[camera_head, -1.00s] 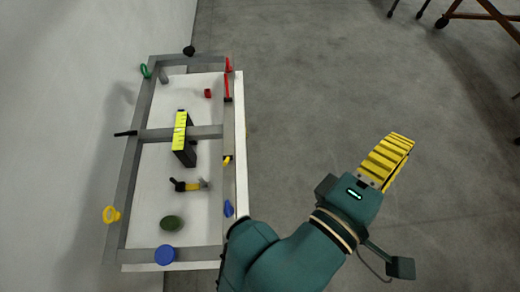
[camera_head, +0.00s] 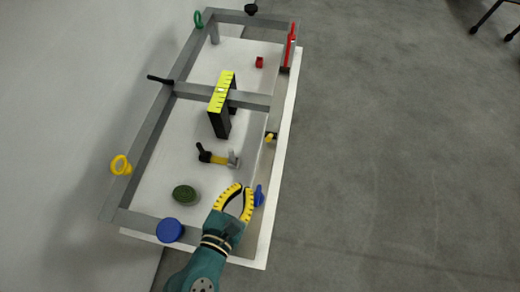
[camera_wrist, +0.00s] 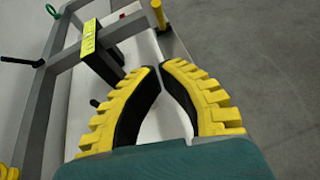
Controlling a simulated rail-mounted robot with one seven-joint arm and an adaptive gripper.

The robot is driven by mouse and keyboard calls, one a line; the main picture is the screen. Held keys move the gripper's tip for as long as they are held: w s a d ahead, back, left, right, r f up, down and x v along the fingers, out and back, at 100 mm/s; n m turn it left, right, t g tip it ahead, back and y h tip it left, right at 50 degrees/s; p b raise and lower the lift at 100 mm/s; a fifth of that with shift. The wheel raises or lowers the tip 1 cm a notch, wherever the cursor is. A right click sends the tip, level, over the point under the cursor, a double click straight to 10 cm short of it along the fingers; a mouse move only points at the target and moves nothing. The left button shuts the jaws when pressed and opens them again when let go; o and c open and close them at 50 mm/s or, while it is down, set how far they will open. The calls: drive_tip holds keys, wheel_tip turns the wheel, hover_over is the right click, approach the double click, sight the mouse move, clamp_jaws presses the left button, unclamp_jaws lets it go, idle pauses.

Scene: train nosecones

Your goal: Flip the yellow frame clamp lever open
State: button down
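The yellow frame clamp lever (camera_head: 269,137) is a small yellow piece on the right beam of the grey frame (camera_head: 152,124). In the wrist view the yellow lever (camera_wrist: 158,14) stands up at the top, beyond my fingertips. My gripper (camera_head: 245,187) is over the near right part of the frame, short of the lever and apart from it. In the wrist view its yellow and black fingers (camera_wrist: 160,66) curve toward each other with a narrow gap between the tips and nothing held. The lever's base and hinge are too small to make out.
A blue lever (camera_head: 259,196) is right beside my gripper. A red lever (camera_head: 290,46) is farther along the right beam. A black block with a yellow top (camera_head: 220,92) rises above the crossbar. A yellow-handled tool (camera_head: 218,158) lies inside the frame.

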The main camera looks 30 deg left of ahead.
sight(270, 137)
drive_tip(key=b+x, duration=0.1)
drive_tip(key=x, duration=0.9)
drive_tip(key=shift+w+r, duration=0.1)
drive_tip(key=w, duration=0.1)
drive_tip(key=w+r, duration=0.1)
drive_tip(key=shift+w+a+r, duration=0.1)
drive_tip(key=shift+w, duration=0.2)
drive_tip(key=shift+w+r+p, duration=0.15)
drive_tip(key=shift+w+p, duration=0.15)
drive_tip(key=shift+w, duration=0.25)
drive_tip(key=shift+r, duration=0.1)
drive_tip(key=p, duration=0.3)
drive_tip(key=shift+w+a+r+g, duration=0.15)
drive_tip(key=shift+w+r+g, duration=0.1)
drive_tip(key=shift+r+g, duration=0.15)
